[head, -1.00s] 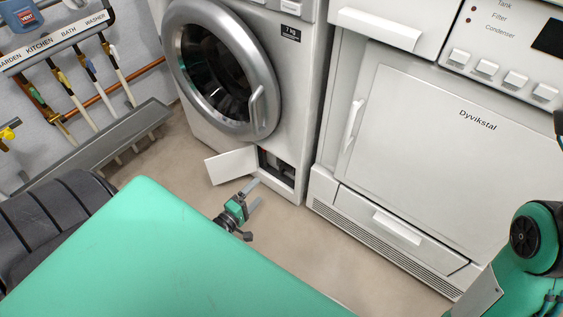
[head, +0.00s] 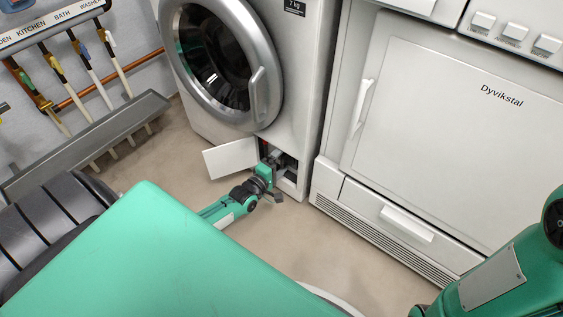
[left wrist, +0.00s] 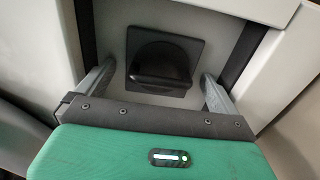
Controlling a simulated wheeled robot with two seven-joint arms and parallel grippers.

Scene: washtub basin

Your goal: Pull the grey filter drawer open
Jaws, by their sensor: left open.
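The grey filter drawer front (left wrist: 220,45) shows in the left wrist view as a grey panel bearing a black square plate with a protruding black grip (left wrist: 162,68). It sits inside the low opening (head: 290,163) of the washing machine, mostly hidden in the head view by my gripper. My left gripper (head: 274,174) is at this opening. In the left wrist view its grey fingers (left wrist: 155,78) are open, one on each side of the black grip, with a gap to it on both sides. My right gripper is out of view; only part of that arm shows.
A white flap (head: 231,158) stands open left of the opening, close to my left gripper. The washing machine's round door (head: 224,64) is above. A white dryer (head: 430,120) stands to the right. The floor (head: 300,232) in front is clear.

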